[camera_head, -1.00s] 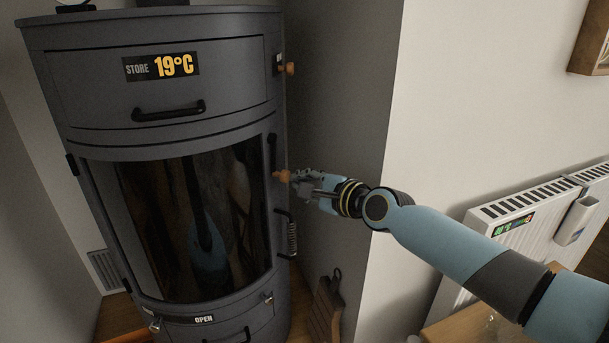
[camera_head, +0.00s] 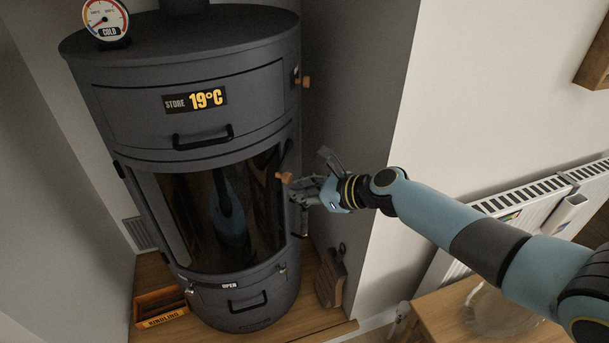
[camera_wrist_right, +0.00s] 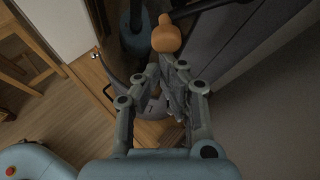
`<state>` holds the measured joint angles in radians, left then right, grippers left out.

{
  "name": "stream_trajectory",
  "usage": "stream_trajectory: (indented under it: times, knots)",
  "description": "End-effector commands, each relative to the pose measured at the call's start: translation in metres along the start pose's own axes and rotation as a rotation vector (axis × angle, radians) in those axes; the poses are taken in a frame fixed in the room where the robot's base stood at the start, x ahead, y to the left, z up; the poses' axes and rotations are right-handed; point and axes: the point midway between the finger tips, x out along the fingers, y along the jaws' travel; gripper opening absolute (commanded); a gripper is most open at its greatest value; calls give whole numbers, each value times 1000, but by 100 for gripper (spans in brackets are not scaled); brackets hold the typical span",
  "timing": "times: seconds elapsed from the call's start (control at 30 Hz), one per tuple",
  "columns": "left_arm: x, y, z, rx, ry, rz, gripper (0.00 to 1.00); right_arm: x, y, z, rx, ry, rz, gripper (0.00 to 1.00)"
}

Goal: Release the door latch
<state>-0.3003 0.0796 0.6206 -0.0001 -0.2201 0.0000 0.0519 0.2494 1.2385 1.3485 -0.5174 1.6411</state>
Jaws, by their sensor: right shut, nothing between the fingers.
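A dark grey round stove (camera_head: 185,105) stands in the corner with a curved glass door (camera_head: 185,215). An orange-brown latch knob (camera_head: 284,177) sits at the right edge of the door. It also shows near the top of the right wrist view (camera_wrist_right: 167,35), just beyond the fingers. My right gripper (camera_head: 298,189) is shut and empty, close to the right of and slightly below the knob. In the right wrist view the fingers (camera_wrist_right: 168,68) appear apart from the knob. The gripper partly hides the door handle. My left gripper is not in view.
Another orange-brown knob (camera_head: 304,81) is higher on the stove's side. A drawer handle (camera_head: 203,138) is above the glass. A kindling box (camera_head: 160,307) is at lower left. The wall corner and a radiator (camera_head: 535,195) lie to the right, with a wooden table (camera_head: 440,318) below.

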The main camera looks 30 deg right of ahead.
Motion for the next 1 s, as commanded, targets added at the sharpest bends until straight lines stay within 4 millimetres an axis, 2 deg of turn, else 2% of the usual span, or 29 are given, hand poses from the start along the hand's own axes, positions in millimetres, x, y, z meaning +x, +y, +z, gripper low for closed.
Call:
stream_trajectory:
  times: [0.03, 0.1, 0.4, 1.0]
  knots:
    - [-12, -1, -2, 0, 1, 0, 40, -4, 0, 8, 34, 0, 17, 0]
    - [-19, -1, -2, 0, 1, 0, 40, -6, 3, 12, 84, -1, 43, 0]
    - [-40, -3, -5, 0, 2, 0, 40, -12, 10, 24, 247, -1, 129, 0]
    - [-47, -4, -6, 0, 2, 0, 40, -14, 13, 27, 326, 0, 171, 0]
